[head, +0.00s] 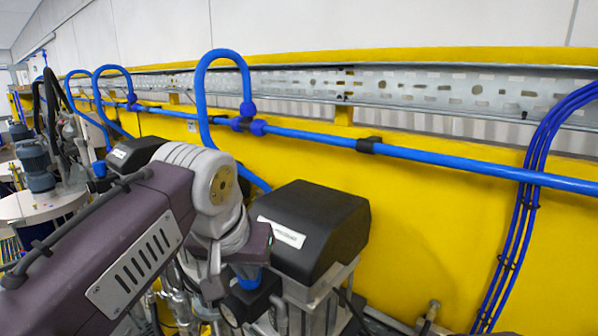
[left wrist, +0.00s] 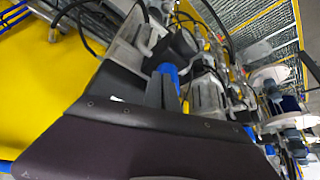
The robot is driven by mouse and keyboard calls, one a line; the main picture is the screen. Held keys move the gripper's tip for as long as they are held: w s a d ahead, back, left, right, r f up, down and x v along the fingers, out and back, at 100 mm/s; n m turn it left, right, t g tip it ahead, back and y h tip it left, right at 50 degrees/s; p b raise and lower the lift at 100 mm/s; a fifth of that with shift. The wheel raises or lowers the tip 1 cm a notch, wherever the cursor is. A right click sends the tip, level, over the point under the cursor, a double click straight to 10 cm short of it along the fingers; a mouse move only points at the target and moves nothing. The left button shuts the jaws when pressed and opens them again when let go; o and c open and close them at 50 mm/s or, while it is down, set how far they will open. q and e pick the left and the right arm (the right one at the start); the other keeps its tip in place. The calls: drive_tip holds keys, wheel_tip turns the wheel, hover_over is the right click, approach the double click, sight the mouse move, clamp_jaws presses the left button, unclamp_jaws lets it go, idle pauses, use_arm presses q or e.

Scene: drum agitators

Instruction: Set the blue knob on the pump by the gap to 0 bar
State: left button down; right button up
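A pump with a black cover (head: 318,228) and a pale label stands in the middle of the head view, against the yellow wall. A blue knob (head: 249,281) shows low at its left front, partly hidden by my left arm. A gauge beside it is partly covered, and I cannot read it. My left gripper (head: 214,284) points down right beside the knob. In the left wrist view a blue part (left wrist: 168,75), likely the knob, is close to the gripper's dark end (left wrist: 160,92). I cannot tell whether the fingers touch it or how far they are apart. My right gripper is not in view.
A second black-covered pump (head: 134,152) stands farther back on the left. A blue pipe (head: 430,156) with upright loops runs along the yellow wall (head: 400,235). Blue cables (head: 520,215) hang at the right. Drums with grey motors (head: 36,165) stand at the far left.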

use_arm(q)
drive_tip(key=shift+d, duration=0.15)
idle(0.3)
wheel_tip(320, 180, up, 6)
drive_tip(key=shift+d+f+p, duration=0.1)
drive_tip(key=shift+p, duration=0.45)
